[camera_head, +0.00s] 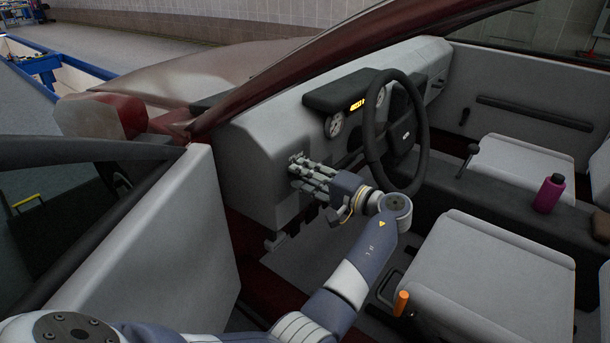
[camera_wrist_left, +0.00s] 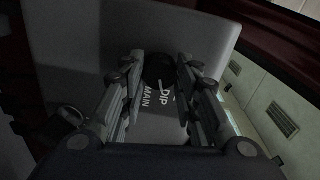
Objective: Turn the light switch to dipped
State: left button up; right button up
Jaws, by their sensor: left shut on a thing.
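The light switch is a dark round knob (camera_wrist_left: 159,68) on the pale dashboard panel in the left wrist view. The white labels DIP and MAIN (camera_wrist_left: 150,97) are beside it, nearer my wrist. Other markings around the knob are hidden or too dark to read. My left gripper (camera_head: 299,169) reaches the dashboard left of the steering wheel. In the left wrist view its two fingers (camera_wrist_left: 160,72) stand on either side of the knob, shut on it. The knob's exact pointing is unclear. In the head view the fingers cover the switch. My right gripper is not in view.
The steering wheel (camera_head: 397,130) is just right of my left wrist. The open car door (camera_head: 150,235) stands at the left. A seat (camera_head: 490,275) with an orange-tipped lever (camera_head: 401,302) is at the lower right. A magenta bottle (camera_head: 549,195) stands between the seats.

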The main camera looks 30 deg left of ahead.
pick_arm(q)
jog(key=shift+a+r, duration=0.1)
jog(key=shift+r, duration=0.1)
jog(key=o, duration=1)
jog(key=shift+o, duration=0.3)
jog(key=shift+f, duration=0.1)
jog(key=d, duration=0.7)
jog(key=shift+s+d, duration=0.25)
jog(key=shift+s, duration=0.05)
